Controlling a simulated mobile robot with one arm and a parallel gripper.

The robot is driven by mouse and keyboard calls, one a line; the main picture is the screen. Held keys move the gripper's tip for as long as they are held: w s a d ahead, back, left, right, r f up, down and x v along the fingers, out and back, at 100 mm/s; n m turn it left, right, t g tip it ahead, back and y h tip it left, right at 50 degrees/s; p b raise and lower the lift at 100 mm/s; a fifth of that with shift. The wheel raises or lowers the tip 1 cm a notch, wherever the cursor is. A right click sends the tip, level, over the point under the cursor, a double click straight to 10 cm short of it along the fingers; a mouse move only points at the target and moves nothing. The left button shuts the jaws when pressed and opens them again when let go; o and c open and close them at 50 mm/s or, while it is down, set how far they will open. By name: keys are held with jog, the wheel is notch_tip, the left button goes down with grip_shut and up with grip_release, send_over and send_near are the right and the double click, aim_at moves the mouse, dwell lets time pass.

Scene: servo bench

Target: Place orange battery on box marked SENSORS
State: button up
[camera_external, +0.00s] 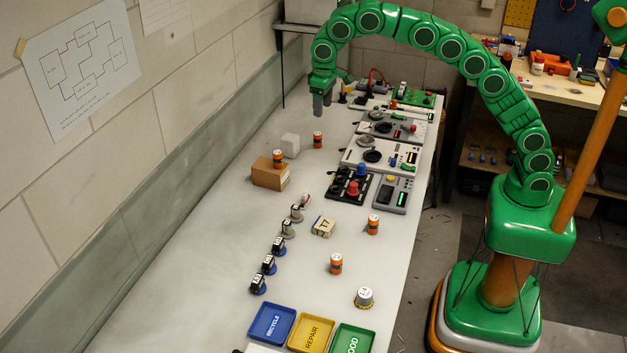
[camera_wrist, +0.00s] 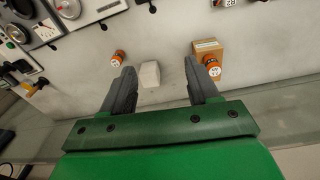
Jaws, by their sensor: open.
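A brown cardboard box (camera_external: 270,175) stands on the bench near the wall; any marking on it is too small to read. An orange battery (camera_external: 278,160) with a white top stands upright on this box. In the wrist view the box (camera_wrist: 207,46) and its battery (camera_wrist: 212,67) are by the right finger. Another orange battery (camera_external: 318,140) stands on the bench behind and right of the box; it also shows beside the left finger (camera_wrist: 117,59). Two more, one orange battery (camera_external: 373,225) and another (camera_external: 336,264), stand nearer the front. My gripper (camera_external: 322,112) is open, empty, above the bench's far part.
A white block (camera_external: 290,145) stands between the box and the far battery. Instruments (camera_external: 380,156) line the right edge. Small servos (camera_external: 268,265), a tan block (camera_external: 323,227) and a white-topped item (camera_external: 364,297) stand mid-bench. Blue (camera_external: 272,324), yellow and green trays lie in front.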

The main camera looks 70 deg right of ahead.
jog(key=s+d+r, duration=0.2)
jog(key=s+d, duration=0.1)
jog(key=s, duration=0.3)
jog(key=s+d+r, duration=0.1)
jog(key=s+d, duration=0.2)
jog(key=s, duration=0.4)
jog(key=s+d+f, duration=0.2)
jog(key=s, duration=1.1)
jog(key=s+d+f+g, duration=0.1)
jog(key=s+d+f, duration=0.1)
jog(key=s, duration=1.2)
jog(key=s+d+f+n+g, duration=0.1)
jog(key=s+d+f, duration=0.2)
jog(key=s, duration=1.1)
jog(key=shift+f+y, duration=0.3)
jog(key=shift+f, duration=0.2)
